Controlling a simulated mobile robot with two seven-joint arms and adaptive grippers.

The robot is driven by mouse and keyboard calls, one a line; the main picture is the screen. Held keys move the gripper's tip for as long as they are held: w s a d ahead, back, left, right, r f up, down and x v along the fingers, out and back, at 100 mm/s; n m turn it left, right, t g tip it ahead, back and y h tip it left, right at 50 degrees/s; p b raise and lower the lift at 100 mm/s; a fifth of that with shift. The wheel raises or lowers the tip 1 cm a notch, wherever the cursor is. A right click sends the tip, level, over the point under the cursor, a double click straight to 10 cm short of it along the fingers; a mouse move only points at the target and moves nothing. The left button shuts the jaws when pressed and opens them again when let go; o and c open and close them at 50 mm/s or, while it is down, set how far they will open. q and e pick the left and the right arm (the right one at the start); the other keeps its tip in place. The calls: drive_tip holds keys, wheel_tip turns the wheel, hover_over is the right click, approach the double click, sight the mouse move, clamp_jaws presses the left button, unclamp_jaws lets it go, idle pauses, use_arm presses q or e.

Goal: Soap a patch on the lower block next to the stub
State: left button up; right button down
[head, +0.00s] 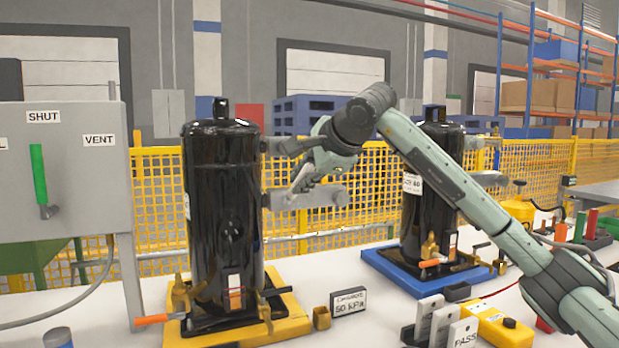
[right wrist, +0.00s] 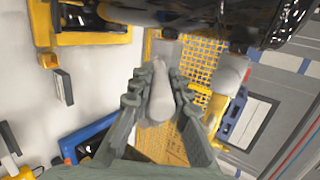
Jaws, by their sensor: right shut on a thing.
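A tall black compressor (head: 222,210) stands upright on a yellow pallet (head: 282,325). Two grey blocks stick out from its right side, one above the other. The lower block (head: 325,197) meets a short stub (head: 272,201) at the shell; the upper block (head: 290,146) is partly behind my arm. My right gripper (head: 302,180) is just in front of and above the lower block. In the right wrist view it is shut on a pale grey rounded thing (right wrist: 162,95), whose tip points toward the blocks. I cannot tell whether the tip touches the lower block. My left gripper is out of view.
A grey panel (head: 70,165) marked SHUT and VENT stands at left. A second black compressor (head: 425,215) sits on a blue pallet (head: 385,262) at right. A 50 kPa card (head: 348,302) and PASS cards (head: 462,333) stand in front. A yellow fence (head: 160,215) runs behind.

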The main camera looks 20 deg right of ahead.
drive_tip(key=shift+a, duration=1.1)
drive_tip(key=shift+s, duration=0.1)
drive_tip(key=shift+s+d+b, duration=0.1)
drive_tip(key=shift+s+b, duration=1)
drive_tip(key=shift+s, duration=1.8)
